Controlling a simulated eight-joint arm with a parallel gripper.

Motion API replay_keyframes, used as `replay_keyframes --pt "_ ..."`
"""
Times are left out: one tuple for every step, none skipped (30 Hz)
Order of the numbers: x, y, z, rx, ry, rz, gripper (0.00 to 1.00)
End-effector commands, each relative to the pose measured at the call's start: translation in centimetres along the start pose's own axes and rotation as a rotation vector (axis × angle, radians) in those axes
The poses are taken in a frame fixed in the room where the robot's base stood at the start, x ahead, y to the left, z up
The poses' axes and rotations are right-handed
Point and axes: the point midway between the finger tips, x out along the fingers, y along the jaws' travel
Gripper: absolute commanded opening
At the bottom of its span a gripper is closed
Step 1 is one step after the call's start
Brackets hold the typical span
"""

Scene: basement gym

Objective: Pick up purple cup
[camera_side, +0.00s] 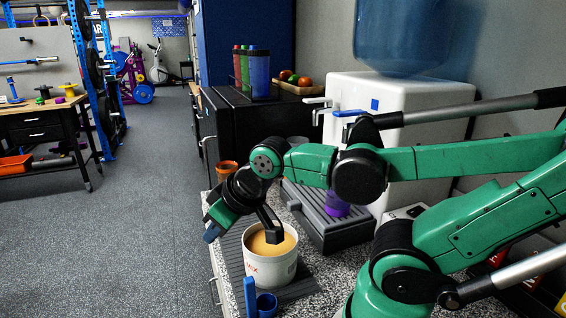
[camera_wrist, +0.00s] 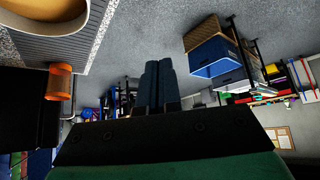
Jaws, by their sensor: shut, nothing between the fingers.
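The purple cup (camera_side: 337,205) stands on the dark grey drip tray (camera_side: 318,222) in front of the white water dispenser in the side view. My arm hides its upper part. My gripper (camera_side: 211,235) is to the left of the cup and well apart from it, past the left edge of the counter and pointing down and left. Its fingers, which also show in the wrist view (camera_wrist: 156,82), are together with nothing between them. The purple cup does not show in the wrist view.
A white tub (camera_side: 271,270) of tan mix stands on a ribbed mat below my wrist. An orange cup (camera_side: 227,169) stands behind my wrist, and a blue scoop (camera_side: 264,303) is at the front. The water dispenser (camera_side: 392,105) stands behind the drip tray. Floor left of the counter is clear.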

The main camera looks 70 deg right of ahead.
Motion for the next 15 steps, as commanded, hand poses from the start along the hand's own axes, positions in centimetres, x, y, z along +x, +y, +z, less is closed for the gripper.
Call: replay_keyframes --pt "0.0 0.0 0.0 0.0 0.0 0.0 0.0" --pt "0.0 0.0 0.0 0.0 0.0 0.0 0.0" --pt "0.0 0.0 0.0 0.0 0.0 0.0 0.0" --pt "0.0 0.0 0.0 0.0 0.0 0.0 0.0" --pt "0.0 0.0 0.0 0.0 0.0 0.0 0.0" --pt "0.0 0.0 0.0 0.0 0.0 0.0 0.0" --pt "0.0 0.0 0.0 0.0 0.0 0.0 0.0" --pt "0.0 0.0 0.0 0.0 0.0 0.0 0.0" --pt "0.0 0.0 0.0 0.0 0.0 0.0 0.0" --pt "0.0 0.0 0.0 0.0 0.0 0.0 0.06" --pt "0.0 0.0 0.0 0.0 0.0 0.0 0.14" --pt "0.0 0.0 0.0 0.0 0.0 0.0 0.26" --pt "0.0 0.0 0.0 0.0 0.0 0.0 0.34" --pt "0.0 0.0 0.0 0.0 0.0 0.0 0.43" --pt "0.0 0.0 0.0 0.0 0.0 0.0 0.54"
